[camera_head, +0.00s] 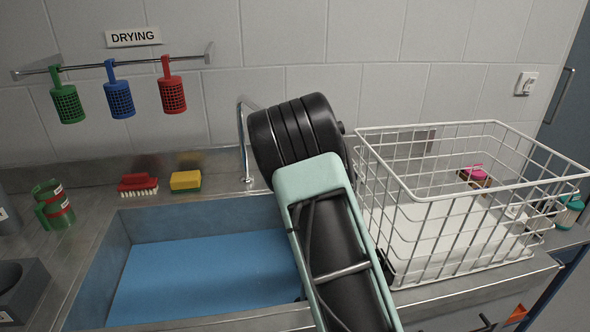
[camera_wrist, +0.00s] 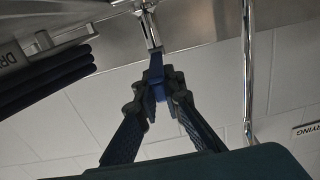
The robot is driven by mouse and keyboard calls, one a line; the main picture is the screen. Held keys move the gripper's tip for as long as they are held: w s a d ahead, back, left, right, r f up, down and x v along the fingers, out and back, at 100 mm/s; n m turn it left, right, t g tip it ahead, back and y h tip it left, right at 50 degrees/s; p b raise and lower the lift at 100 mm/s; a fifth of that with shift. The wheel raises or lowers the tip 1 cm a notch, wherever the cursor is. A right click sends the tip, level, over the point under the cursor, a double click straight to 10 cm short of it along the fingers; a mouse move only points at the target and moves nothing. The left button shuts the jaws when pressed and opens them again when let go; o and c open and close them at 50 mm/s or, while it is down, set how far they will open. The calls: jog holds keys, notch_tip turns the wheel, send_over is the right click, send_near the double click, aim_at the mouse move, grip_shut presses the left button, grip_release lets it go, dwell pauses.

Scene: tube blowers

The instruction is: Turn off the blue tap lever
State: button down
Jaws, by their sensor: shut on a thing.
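The blue tap lever (camera_wrist: 156,72) shows in the wrist view, hanging from a metal stem (camera_wrist: 150,28) at the top. My gripper (camera_wrist: 157,92) has its two dark fingers closed on the lever from both sides, with the blue part between the fingertips. The chrome tap spout (camera_wrist: 247,75) stands to the right of the gripper in the wrist view. In the head view the spout (camera_head: 241,128) rises behind the sink. My arm hides the lever and the gripper there.
The sink (camera_head: 190,275) with a blue bottom lies left of my arm. A white wire basket (camera_head: 430,200) stands close on its right. A red brush (camera_head: 138,185) and a yellow sponge (camera_head: 186,181) lie behind the sink. Three coloured mesh cups hang on a rail (camera_head: 105,65).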

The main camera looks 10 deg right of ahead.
jog(key=c, duration=2)
grip_release()
jog(key=shift+c, duration=0.2)
jog(key=s, duration=0.7)
jog(key=shift+s, duration=0.25)
jog(key=shift+d+r, duration=0.1)
